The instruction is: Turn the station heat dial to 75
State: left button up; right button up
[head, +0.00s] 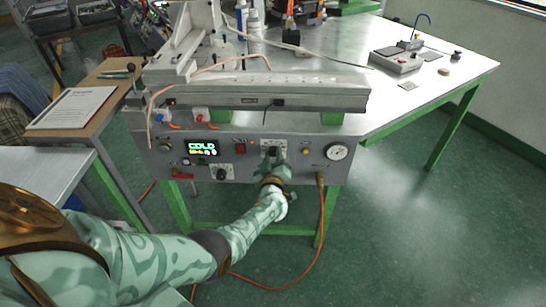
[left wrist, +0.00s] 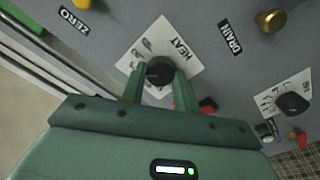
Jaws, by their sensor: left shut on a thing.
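The heat dial (left wrist: 160,70) is a black knob on a white scale plate marked HEAT, on the grey front panel of the station. My left gripper (left wrist: 160,88) has one finger on each side of the knob and is shut on it. In the head view my left arm reaches from the lower left to the panel, and the left gripper (head: 273,165) covers part of the dial. The scale numbers are too small or too covered to read, so I cannot tell the setting. The station display (head: 203,149) shows COLD. My right gripper is not in view.
A second black knob (head: 221,173) sits lower left on the panel, a red switch (head: 240,148) left of the dial, and a round gauge (head: 337,152) at right. A brass knob (left wrist: 272,20) is near the DRAIN label. An orange hose (head: 321,215) hangs below the panel's right side.

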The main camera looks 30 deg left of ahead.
pick_arm(q)
jog(key=shift+d+f, duration=0.1)
jog(key=shift+f, duration=0.05)
jog(key=o, duration=1)
jog(key=shift+c, duration=0.2)
jog(key=p+v, duration=0.7)
jog(key=v, duration=0.9)
jog(key=shift+s, duration=0.2)
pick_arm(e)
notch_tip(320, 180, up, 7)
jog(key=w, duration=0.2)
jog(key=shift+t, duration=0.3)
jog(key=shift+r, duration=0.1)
